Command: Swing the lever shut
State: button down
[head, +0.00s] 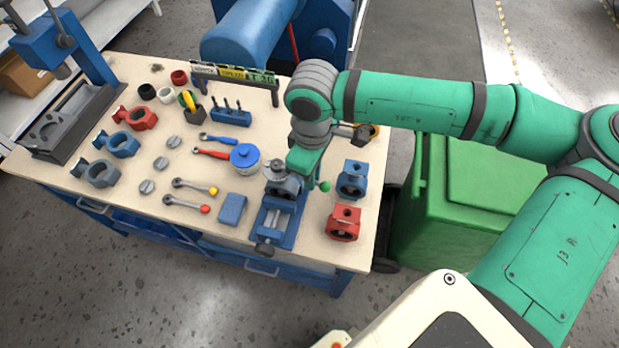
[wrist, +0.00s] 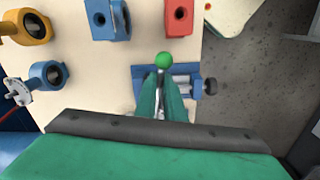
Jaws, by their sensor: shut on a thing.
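The lever ends in a green ball knob (head: 325,186), and the knob also shows in the wrist view (wrist: 163,59). My gripper (head: 308,174) is above the vise and shut on the lever. In the wrist view its green fingers (wrist: 163,82) close around the lever just behind the knob. The valve body (head: 285,186) that carries the lever is at the blue vise (head: 271,240). My gripper partly covers the lever and the valve, so the disc's position cannot be told.
A blue valve body (head: 352,178) and a red one (head: 343,222) stand right of the vise. A blue-lidded jar (head: 245,158) and a blue block (head: 232,208) are to its left. Loose levers and more bodies lie farther left. A green bin (head: 480,190) stands beside the bench.

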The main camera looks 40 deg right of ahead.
jog(key=shift+w, duration=0.1)
jog(key=c, duration=1.8)
grip_release()
jog(key=shift+o, duration=0.2)
jog(key=shift+d, duration=0.1)
jog(key=shift+r, duration=3.5)
